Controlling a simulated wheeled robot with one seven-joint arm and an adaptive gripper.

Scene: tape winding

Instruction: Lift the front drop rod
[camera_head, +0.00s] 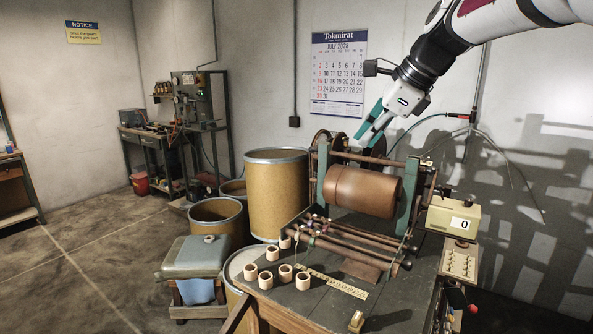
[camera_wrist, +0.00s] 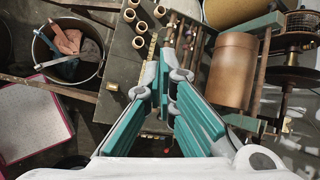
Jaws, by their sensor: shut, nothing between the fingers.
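The winding machine holds a large copper-brown drum (camera_head: 362,190) between teal side frames. Several thin brown rods (camera_head: 345,240) run across low in front of the drum; I cannot tell for certain which is the front drop rod. Another rod (camera_head: 375,158) crosses above the drum. My gripper (camera_head: 361,138) has teal fingers and hangs above the machine's back edge, pointing down and left, apart from the low rods. It is shut and empty. In the wrist view, my gripper (camera_wrist: 172,62) partly covers the rods (camera_wrist: 196,48), left of the drum (camera_wrist: 235,70).
Several small cream spools (camera_head: 284,272) and a yellow ruler strip (camera_head: 335,283) lie on the dark table (camera_head: 400,305). A counter box (camera_head: 453,217) showing 0 stands right of the machine. Tall brown barrels (camera_head: 275,195) stand behind left. A bin (camera_wrist: 68,50) shows in the wrist view.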

